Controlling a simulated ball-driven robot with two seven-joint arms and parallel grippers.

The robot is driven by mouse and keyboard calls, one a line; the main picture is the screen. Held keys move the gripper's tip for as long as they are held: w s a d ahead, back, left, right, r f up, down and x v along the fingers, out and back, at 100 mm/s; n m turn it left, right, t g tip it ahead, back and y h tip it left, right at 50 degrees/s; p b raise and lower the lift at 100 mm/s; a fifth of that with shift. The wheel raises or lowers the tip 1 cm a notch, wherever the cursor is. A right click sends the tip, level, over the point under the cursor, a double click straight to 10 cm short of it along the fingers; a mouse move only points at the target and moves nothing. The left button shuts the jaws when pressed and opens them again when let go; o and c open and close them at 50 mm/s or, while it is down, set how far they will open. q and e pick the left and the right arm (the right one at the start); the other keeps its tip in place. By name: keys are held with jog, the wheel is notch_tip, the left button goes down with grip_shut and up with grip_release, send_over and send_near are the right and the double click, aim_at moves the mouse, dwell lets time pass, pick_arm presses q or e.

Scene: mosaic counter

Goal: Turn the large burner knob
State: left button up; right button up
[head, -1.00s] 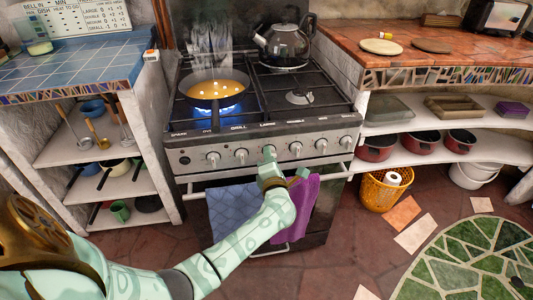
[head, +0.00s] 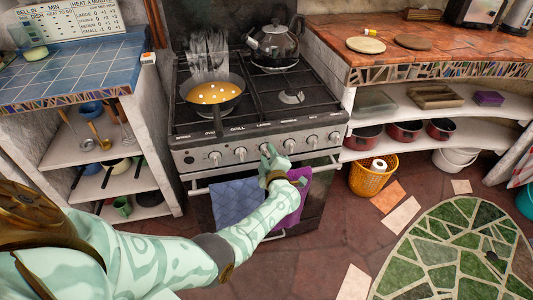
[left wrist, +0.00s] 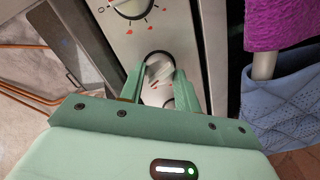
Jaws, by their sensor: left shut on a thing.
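The stove (head: 270,107) stands ahead, with a row of knobs along its steel front panel. My left gripper (head: 268,151) is at the middle knob, below a label that seems to read "LARGE". In the left wrist view the large burner knob (left wrist: 158,71) is white and round, and the fingers of my left gripper (left wrist: 159,80) are shut on its two sides. In the head view the gripper mostly hides this knob. A pan (head: 212,93) with yellow food sits on the left front burner, and no flame shows under it. My right gripper is out of view.
A blue cloth (head: 236,203) and a purple cloth (head: 292,205) hang from the oven rail (head: 200,191) just below the knobs, close to my left forearm. A kettle (head: 273,44) stands on a back burner. Neighbouring knobs (head: 240,153) sit close on both sides.

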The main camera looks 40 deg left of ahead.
pick_arm(q)
jog(key=m, duration=0.4)
jog(key=shift+d+f+p, duration=0.1)
jog(key=shift+p, duration=0.25)
jog(key=shift+m+g+y, duration=0.3)
jog(key=o, duration=1)
jog(key=shift+c, duration=0.2)
